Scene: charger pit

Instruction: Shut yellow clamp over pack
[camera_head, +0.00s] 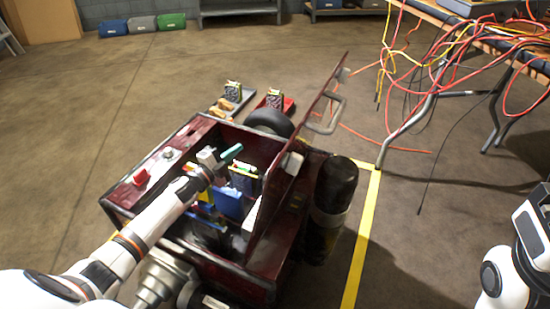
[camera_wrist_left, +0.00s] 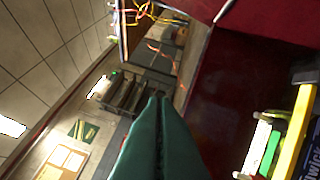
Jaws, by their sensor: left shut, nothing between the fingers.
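The yellow clamp (camera_wrist_left: 297,130) shows as a bar at the right edge of the wrist view, standing beside a dark pack (camera_wrist_left: 311,158) with pale lettering. Whether it touches the pack cannot be told. In the head view, blue packs (camera_head: 229,203) sit inside the open dark red cart, with yellow parts close by, partly hidden by my arm. My left gripper (camera_head: 232,153) has green fingers, which also fill the middle of the wrist view (camera_wrist_left: 160,105). It is shut and empty, above the cart's interior and apart from the clamp. My right gripper is out of view.
The cart's raised lid (camera_head: 297,150) stands right of my left gripper. A black cylinder (camera_head: 334,190) is at the cart's right side. A table (camera_head: 480,35) with tangled red and yellow cables stands at the upper right. Floor at left is clear.

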